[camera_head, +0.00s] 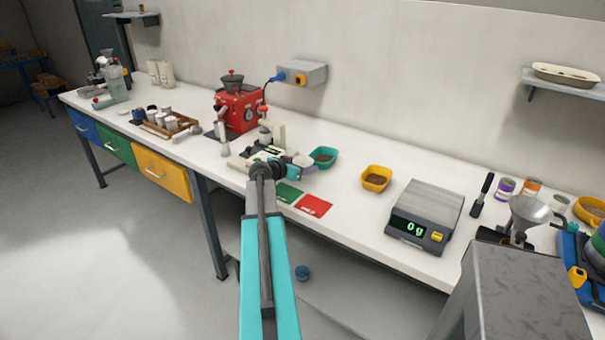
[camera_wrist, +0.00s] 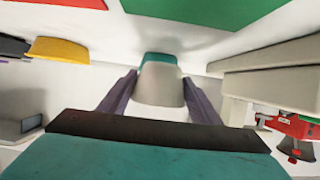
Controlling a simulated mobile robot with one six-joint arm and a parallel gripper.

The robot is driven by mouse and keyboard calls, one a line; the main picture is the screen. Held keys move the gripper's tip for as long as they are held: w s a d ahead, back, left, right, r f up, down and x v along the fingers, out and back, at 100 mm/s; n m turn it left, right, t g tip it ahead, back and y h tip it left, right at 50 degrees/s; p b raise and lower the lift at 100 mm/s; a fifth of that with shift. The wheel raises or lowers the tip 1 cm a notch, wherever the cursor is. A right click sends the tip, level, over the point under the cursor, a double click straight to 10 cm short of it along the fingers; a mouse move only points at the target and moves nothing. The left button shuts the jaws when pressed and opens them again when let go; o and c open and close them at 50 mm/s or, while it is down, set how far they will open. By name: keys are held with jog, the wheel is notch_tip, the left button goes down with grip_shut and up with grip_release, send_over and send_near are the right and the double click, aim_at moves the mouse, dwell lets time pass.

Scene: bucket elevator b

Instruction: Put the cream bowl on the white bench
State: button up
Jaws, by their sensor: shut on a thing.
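My gripper (camera_head: 296,168) reaches over the white bench (camera_head: 345,218), and in the wrist view its two fingers (camera_wrist: 160,80) are shut on the sides of a pale cup-shaped thing. This appears to be the cream bowl (camera_wrist: 158,92), seen from the side. In the head view the cream bowl (camera_head: 305,159) shows as a small pale shape at the fingertips, partly hidden by the gripper. It is close to the bench top; I cannot tell whether it touches it. A teal bowl (camera_head: 323,156) stands just beyond, and it also shows behind the held bowl in the wrist view (camera_wrist: 158,58).
A green card (camera_head: 287,194) and a red card (camera_head: 314,206) lie near the front edge. A yellow bowl (camera_head: 376,179) and a scale (camera_head: 425,215) reading 0 g stand to the right. A red grinder (camera_head: 238,106) stands at the left. Bench between the cards and the yellow bowl is clear.

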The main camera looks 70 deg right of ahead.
jog(key=shift+f, duration=0.15)
jog(key=shift+f+p, duration=0.8)
jog(key=shift+f, duration=0.8)
jog(key=shift+f, duration=0.2)
jog(key=o, duration=1.1)
jog(key=shift+o, duration=0.2)
jog(key=shift+r, duration=0.3)
jog(key=b+v, duration=0.3)
jog(key=v, duration=0.7)
jog(key=shift+a, duration=0.2)
jog(key=shift+v, duration=0.85)
jog(key=shift+d, duration=0.1)
